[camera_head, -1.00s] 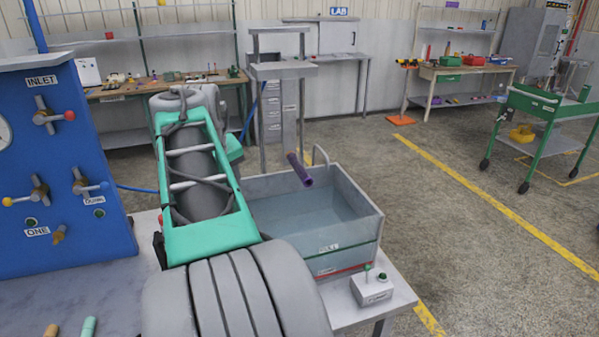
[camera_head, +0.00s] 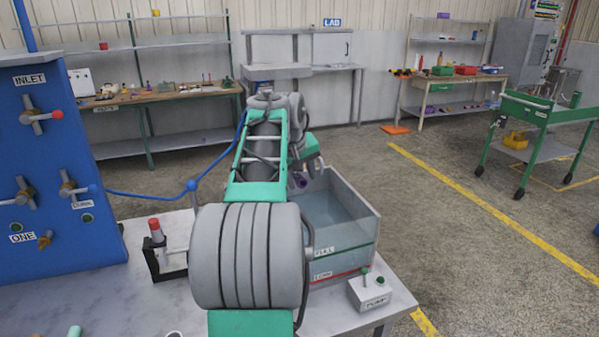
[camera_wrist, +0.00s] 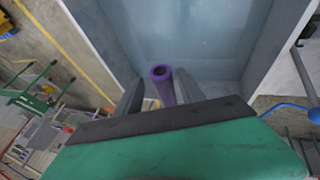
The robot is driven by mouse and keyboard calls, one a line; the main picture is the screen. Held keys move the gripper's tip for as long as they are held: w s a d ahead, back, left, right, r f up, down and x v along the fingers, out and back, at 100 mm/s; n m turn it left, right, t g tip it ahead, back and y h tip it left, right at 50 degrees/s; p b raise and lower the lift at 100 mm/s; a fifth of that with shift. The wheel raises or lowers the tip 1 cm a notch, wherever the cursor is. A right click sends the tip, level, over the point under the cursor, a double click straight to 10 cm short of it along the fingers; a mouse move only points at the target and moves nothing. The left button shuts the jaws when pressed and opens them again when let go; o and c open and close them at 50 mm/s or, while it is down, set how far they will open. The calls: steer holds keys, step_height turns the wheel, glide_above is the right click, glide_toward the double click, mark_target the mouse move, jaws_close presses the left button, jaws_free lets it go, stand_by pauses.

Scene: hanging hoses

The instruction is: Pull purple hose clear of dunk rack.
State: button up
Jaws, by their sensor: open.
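The purple hose (camera_head: 299,180) shows only as a small end over the tank in the head view; my arm hides the rest. In the wrist view the round, hollow mouth of the purple hose (camera_wrist: 161,75) lies between my two grey fingers. My gripper (camera_wrist: 158,92) is open around it, with a visible gap on the left; contact on the right is unclear. In the head view my gripper (camera_head: 304,172) is over the tank's left part. The rack's grey top plate (camera_head: 276,72) shows behind my arm; its lower part is hidden.
The open tank (camera_head: 350,228) holds bluish liquid and stands on the bench (camera_head: 170,295). A small switch box (camera_head: 369,292) is at its front right. A blue valve panel (camera_head: 55,175) and a red-capped fitting (camera_head: 155,230) stand left.

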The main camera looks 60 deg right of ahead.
steer(key=shift+c, duration=0.3)
jaws_close()
steer(key=shift+s, duration=0.1)
stand_by(0.5)
steer(key=shift+s+a, duration=0.15)
steer(key=shift+a, duration=0.1)
steer(key=shift+s+a+b, duration=0.2)
steer(key=shift+b, duration=0.15)
steer(key=s+a+b, duration=0.2)
steer(key=s+a, duration=0.1)
steer(key=shift+s+a+b, duration=0.25)
steer(key=shift+b, duration=0.1)
stand_by(0.7)
steer(key=shift+r, duration=0.1)
